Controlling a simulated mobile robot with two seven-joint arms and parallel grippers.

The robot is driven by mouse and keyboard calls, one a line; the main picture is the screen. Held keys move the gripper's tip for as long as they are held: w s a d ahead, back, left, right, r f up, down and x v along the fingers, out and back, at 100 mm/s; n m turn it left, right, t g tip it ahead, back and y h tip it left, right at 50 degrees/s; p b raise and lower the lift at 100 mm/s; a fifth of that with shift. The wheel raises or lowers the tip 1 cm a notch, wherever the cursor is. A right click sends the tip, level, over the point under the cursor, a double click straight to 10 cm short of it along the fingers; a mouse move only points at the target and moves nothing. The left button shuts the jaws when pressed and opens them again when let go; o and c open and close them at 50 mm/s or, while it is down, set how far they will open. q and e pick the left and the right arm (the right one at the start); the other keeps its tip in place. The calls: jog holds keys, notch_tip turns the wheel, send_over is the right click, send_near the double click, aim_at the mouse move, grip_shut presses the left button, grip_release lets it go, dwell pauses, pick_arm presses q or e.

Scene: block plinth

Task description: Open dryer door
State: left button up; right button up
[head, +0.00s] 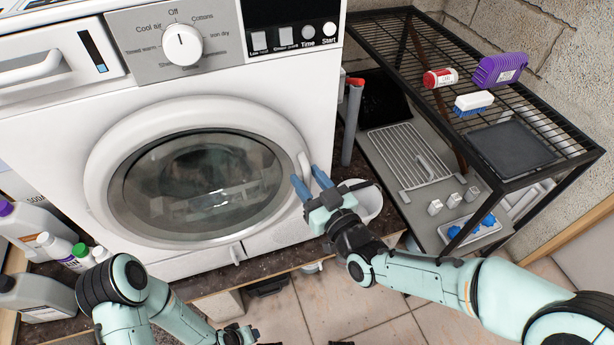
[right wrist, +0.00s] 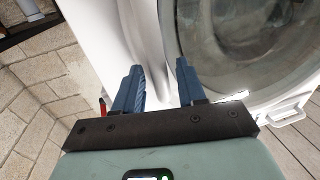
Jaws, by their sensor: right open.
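The white dryer (head: 285,75) fills the left of the head view, its round glass door (head: 110,130) closed. The door handle (head: 304,163) is a short white grip on the door's right rim. My right gripper (head: 309,178) is open at the handle's lower end, its blue fingers pointing up toward it. I cannot tell whether they touch it. My left gripper (head: 240,335) is at the bottom edge, partly cut off, away from the door.
Bottles (head: 35,225) stand at the left of the dryer. A white bowl (head: 372,203) sits right beside my right gripper. The tiled floor in front is mostly clear.

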jog(key=shift+w+a, duration=0.25)
jog(key=shift+w, duration=0.15)
jog(key=shift+c, duration=0.3)
grip_shut()
jog(key=shift+s+d, duration=0.1)
jog(key=shift+s, duration=0.05)
